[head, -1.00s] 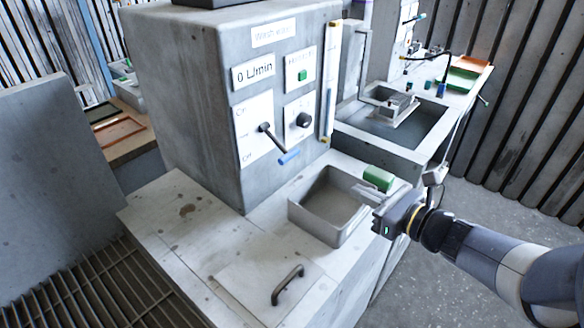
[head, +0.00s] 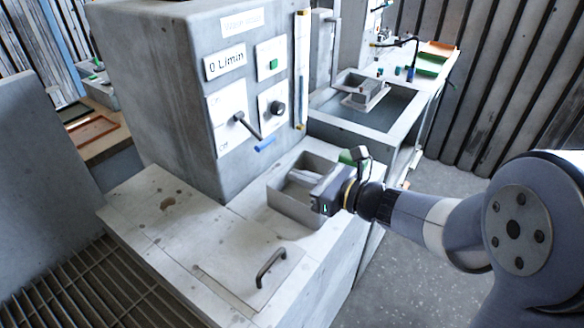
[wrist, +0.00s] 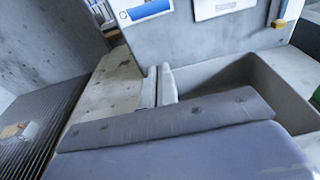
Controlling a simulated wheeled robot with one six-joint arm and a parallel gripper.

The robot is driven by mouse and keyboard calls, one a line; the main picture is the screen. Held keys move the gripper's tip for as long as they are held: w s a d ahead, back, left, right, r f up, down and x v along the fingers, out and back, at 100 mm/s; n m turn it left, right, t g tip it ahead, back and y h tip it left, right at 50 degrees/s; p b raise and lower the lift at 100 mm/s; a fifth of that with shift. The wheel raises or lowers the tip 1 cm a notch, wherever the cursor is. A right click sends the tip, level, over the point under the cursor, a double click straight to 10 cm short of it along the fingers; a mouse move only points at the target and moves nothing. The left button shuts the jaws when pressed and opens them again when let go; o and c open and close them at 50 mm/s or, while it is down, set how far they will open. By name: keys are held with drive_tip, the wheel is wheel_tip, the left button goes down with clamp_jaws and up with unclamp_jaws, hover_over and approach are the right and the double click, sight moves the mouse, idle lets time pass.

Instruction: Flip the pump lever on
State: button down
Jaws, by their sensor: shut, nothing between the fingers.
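The pump lever (head: 250,127) is on the front panel of the concrete housing. It is a dark rod with a blue grip (head: 265,144), slanting down and right from its pivot, its grip near the lower "Off" mark (head: 222,146). The "On" mark (head: 212,101) is above. In the wrist view a blue bar, apparently the grip (wrist: 147,10), shows at the top. My gripper (head: 296,175) is shut and empty, over the open basin, below and right of the lever and apart from it. Its fingers (wrist: 158,86) are together in the wrist view.
The grey basin (head: 281,203) stands on the ledge below the panel. A dark knob (head: 278,108) and green button (head: 273,64) are right of the lever. A green block (head: 346,157) is partly hidden behind my wrist. A hatch handle (head: 270,267) rises from the front ledge.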

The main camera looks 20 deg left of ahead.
sight(252, 131)
drive_tip(key=p+x, duration=0.1)
drive_tip(key=x, duration=0.8)
drive_tip(key=r, duration=0.2)
drive_tip(key=d+r+p, duration=0.1)
drive_tip(key=r, duration=0.1)
drive_tip(key=shift+s+d, duration=0.15)
drive_tip(key=shift+p, duration=0.45)
drive_tip(key=shift+d+r+h+p, duration=0.2)
drive_tip(key=shift+r+h+p, duration=0.1)
drive_tip(key=shift+p, duration=0.45)
